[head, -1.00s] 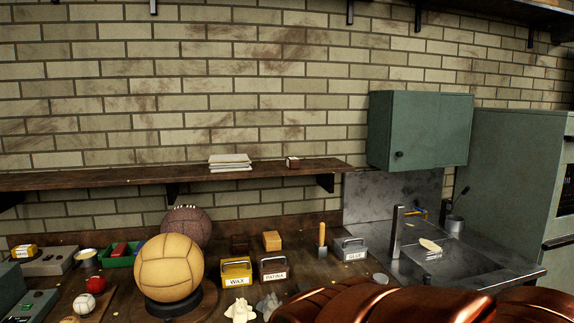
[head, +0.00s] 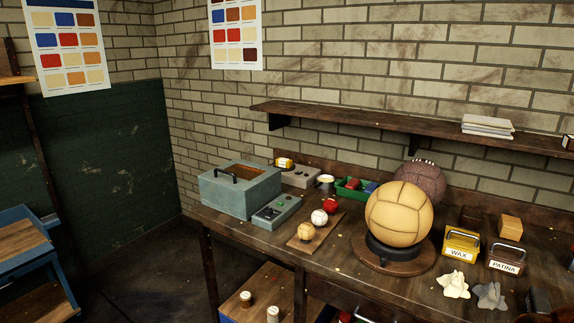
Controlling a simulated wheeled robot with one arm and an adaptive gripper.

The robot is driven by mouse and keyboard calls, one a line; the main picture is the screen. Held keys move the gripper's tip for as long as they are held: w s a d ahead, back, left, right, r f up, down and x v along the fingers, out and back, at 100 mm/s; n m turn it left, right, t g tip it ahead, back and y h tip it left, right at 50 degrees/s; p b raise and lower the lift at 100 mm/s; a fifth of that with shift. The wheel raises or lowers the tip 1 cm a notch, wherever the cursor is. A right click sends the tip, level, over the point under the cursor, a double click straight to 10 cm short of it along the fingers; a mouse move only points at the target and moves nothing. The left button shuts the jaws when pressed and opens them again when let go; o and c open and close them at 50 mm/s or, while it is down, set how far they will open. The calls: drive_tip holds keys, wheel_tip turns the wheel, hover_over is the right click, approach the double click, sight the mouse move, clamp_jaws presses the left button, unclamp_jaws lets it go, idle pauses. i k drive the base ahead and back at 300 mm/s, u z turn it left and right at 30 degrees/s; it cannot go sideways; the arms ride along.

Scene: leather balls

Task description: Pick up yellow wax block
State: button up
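A yellow-tan block (head: 510,227), which looks like the yellow wax block, sits on the wooden workbench (head: 340,262) at the right of the head view. It stands behind a dark caddy labelled PATINA (head: 507,259) and to the right of a dark brown block (head: 470,217). A yellow caddy labelled WAX (head: 461,246) stands in front of the brown block. Nothing visibly touches the yellow-tan block. My gripper is not in view.
A large tan ball (head: 399,213) rests on a round stand left of the caddies, with a brown ball (head: 420,182) behind it. Pale cloths (head: 454,285) lie near the front edge. A grey-green box (head: 240,188) stands at the bench's left end. A shelf (head: 370,118) runs above.

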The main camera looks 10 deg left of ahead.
sight(285, 163)
drive_tip(key=k, duration=0.6)
drive_tip(key=u, duration=0.9)
drive_tip(key=i, duration=1.15)
drive_tip(key=u, duration=1.3)
drive_tip(key=i, duration=3.5)
drive_tip(key=z, duration=1.15)
drive_tip(key=i, duration=1)
drive_tip(key=z, duration=1.4)
drive_tip(key=i, duration=0.4)
drive_tip(key=z, duration=0.25)
